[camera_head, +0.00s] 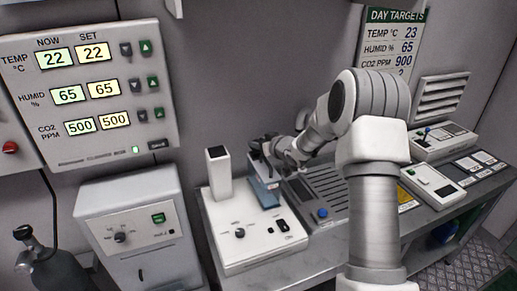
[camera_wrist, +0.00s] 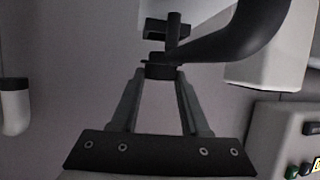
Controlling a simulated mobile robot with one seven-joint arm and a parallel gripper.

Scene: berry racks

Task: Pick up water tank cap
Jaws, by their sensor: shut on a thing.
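My gripper (camera_head: 268,156) is over the white bench unit, at the top of a small blue tank (camera_head: 264,190). In the wrist view the two grey fingers of my gripper (camera_wrist: 160,75) close in on a small dark piece, which looks like the water tank cap (camera_wrist: 158,71). The gripper is shut on it. In the head view the cap is small and mostly hidden by the gripper. I cannot tell whether it is still touching the tank.
A white upright post (camera_head: 218,175) stands close left of the tank on the white unit (camera_head: 240,252). A ribbed grey panel (camera_head: 322,186) lies to the right. In the wrist view a dark curved part (camera_wrist: 245,35) and a white block (camera_wrist: 268,70) are close on the right.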

